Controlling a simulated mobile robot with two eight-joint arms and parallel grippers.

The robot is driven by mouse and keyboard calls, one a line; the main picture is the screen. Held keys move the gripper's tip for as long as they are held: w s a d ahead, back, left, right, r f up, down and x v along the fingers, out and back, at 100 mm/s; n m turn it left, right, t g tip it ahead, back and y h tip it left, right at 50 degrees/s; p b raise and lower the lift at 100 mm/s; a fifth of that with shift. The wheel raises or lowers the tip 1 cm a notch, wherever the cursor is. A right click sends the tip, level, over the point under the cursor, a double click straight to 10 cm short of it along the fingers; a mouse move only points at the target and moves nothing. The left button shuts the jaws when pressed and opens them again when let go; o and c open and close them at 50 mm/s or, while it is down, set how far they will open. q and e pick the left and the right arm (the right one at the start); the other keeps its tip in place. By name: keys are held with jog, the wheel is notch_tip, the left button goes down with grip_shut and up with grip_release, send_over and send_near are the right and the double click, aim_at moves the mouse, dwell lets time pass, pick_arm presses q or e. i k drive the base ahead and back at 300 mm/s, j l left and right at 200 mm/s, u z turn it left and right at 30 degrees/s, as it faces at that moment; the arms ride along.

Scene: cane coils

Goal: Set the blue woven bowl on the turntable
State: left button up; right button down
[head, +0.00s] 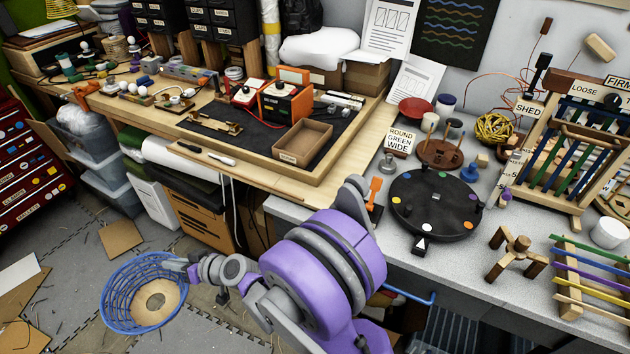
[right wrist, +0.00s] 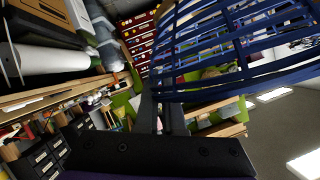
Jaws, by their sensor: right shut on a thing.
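The blue woven bowl (head: 122,300) is an open lattice with a tan round base inside. It hangs at the lower left of the head view, over the floor and away from the benches. My right gripper (head: 192,267) is shut on its right rim. In the right wrist view the bowl (right wrist: 240,45) fills the upper right, beside the gripper fingers (right wrist: 162,112). The turntable (head: 437,212) is a black disc with coloured dots on the grey bench, far to the right of the bowl. A white arrow marker stands at its front edge. My left gripper is out of view.
A wooden peg stand (head: 513,250) stands right of the turntable, and a brown round holder (head: 440,153) behind it. An orange tool (head: 374,190) is at its left. A sign reads "ROUND GREEN WIDE" (head: 400,141). The wooden bench (head: 270,180) lies between bowl and turntable.

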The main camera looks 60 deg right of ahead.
aim_at(435, 198)
jog(key=z, duration=1.5)
